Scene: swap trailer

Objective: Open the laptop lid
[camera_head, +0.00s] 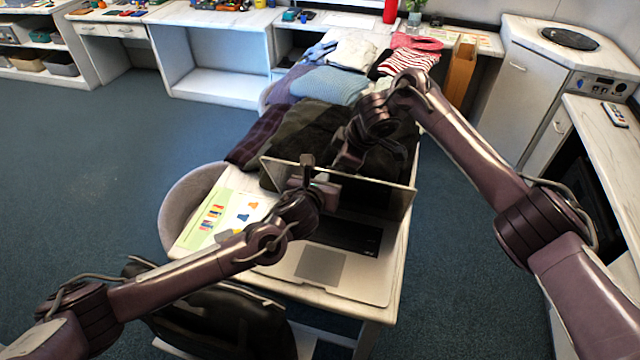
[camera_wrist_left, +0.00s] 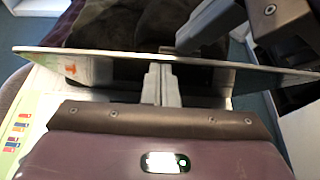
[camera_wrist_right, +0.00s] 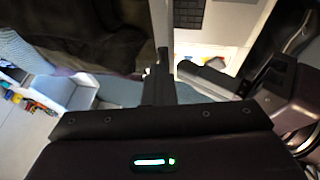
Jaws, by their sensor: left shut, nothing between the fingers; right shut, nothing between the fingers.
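The laptop base (camera_head: 345,281) lies on the table's near end, with its dark keyboard and grey touchpad visible. Its lid (camera_head: 391,200) stands raised, roughly upright, and spans the back of the base; it also shows edge-on in the left wrist view (camera_wrist_left: 95,55). My left gripper (camera_head: 308,162) is shut and empty, on the keyboard side of the lid with its fingertips close to the lid's top edge. Whether they touch it is unclear. My right gripper (camera_wrist_right: 160,70) is shut and empty, behind or above the lid; in the head view its fingertips are hard to make out.
Dark folded clothes (camera_head: 302,130) lie right behind the lid, with more clothes (camera_head: 325,85) farther back. A printed sheet (camera_head: 232,212) lies left of the laptop. Chairs (camera_head: 178,200) stand at the table's left and near sides. A counter (camera_head: 600,125) stands at the right.

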